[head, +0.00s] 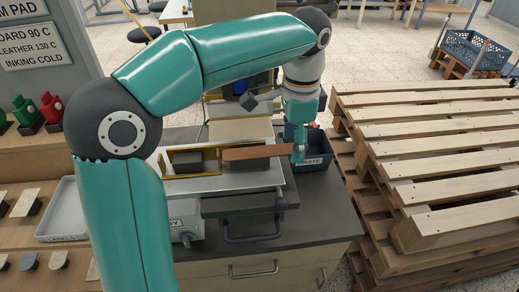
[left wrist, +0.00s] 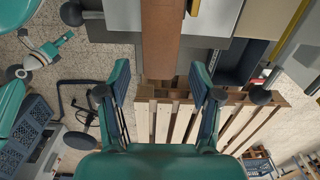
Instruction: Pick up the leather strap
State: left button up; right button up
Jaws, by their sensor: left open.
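The leather strap (head: 256,152) is a flat brown strip. In the head view it lies level across the machine's plate, its right end sticking out towards my left gripper (head: 299,148). In the left wrist view the strap (left wrist: 162,38) comes down from the top edge, and its near end shows between the two fingertips of my open left gripper (left wrist: 160,72). A gap shows on each side of it, with no visible contact. The head view does not clearly show the fingers around the strap. My right gripper does not show in the head view.
The press plate (head: 183,186) with dark blocks lies under and left of the strap. A dark bin marked "waste" (head: 313,163) stands below my left gripper. Stacked wooden pallets (head: 430,140) fill the right side. A grey tray (head: 62,212) is at the left.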

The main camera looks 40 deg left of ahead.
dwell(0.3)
pick_arm(q)
jog(key=c, duration=0.9)
jog(key=shift+c, duration=0.2)
jog(key=shift+r, duration=0.65)
jog(key=r, duration=0.2)
jog(key=shift+s+d+r, duration=0.2)
jog(key=shift+d+r, duration=0.1)
jog(key=s+d+b, duration=0.2)
jog(key=s+d, duration=0.9)
jog(key=d, duration=0.2)
jog(key=shift+w+a+f+p, duration=0.45)
jog(key=shift+w+a+f, duration=0.15)
jog(key=shift+w+a, duration=1.25)
jog(key=shift+w+a+f+p, duration=0.55)
jog(key=shift+w+a, duration=0.85)
jog(key=shift+a, duration=0.7)
jog(key=shift+w+a+f+p, duration=0.35)
jog(key=shift+w+a+f, duration=0.3)
jog(key=shift+w+a, duration=1.2)
jog(key=shift+s+a, duration=0.15)
jog(key=shift+s, duration=0.05)
